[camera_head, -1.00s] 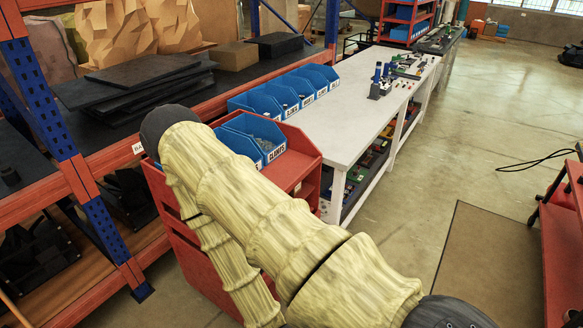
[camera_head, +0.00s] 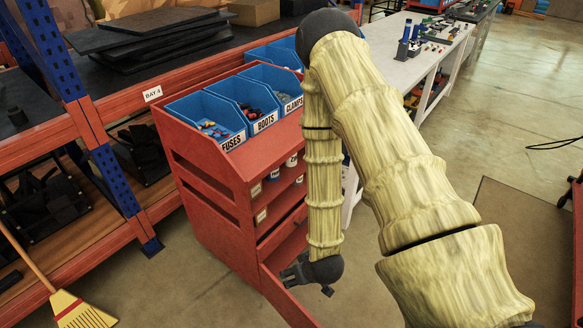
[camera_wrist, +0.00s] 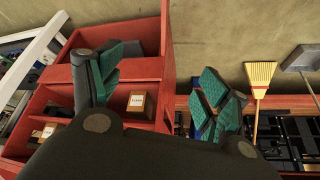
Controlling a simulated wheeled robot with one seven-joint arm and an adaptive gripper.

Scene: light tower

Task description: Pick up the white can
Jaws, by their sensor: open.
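Several small containers with white on them stand on the shelves of the red cabinet (camera_head: 215,200); one pale container (camera_head: 291,160) shows on the upper shelf. They are too small to tell which is the white can. My gripper (camera_head: 312,284) hangs low before the cabinet's open front, apart from the containers. A brown labelled box (camera_wrist: 137,102) sits in a cabinet compartment behind the left finger; no white can is clear there.
Blue bins (camera_head: 207,119) of small parts top the cabinet. A red panel (camera_head: 288,299) juts from its lower front. A broom (camera_head: 78,308) leans at lower left, by a rack upright (camera_head: 115,180). Open floor (camera_head: 500,140) lies right.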

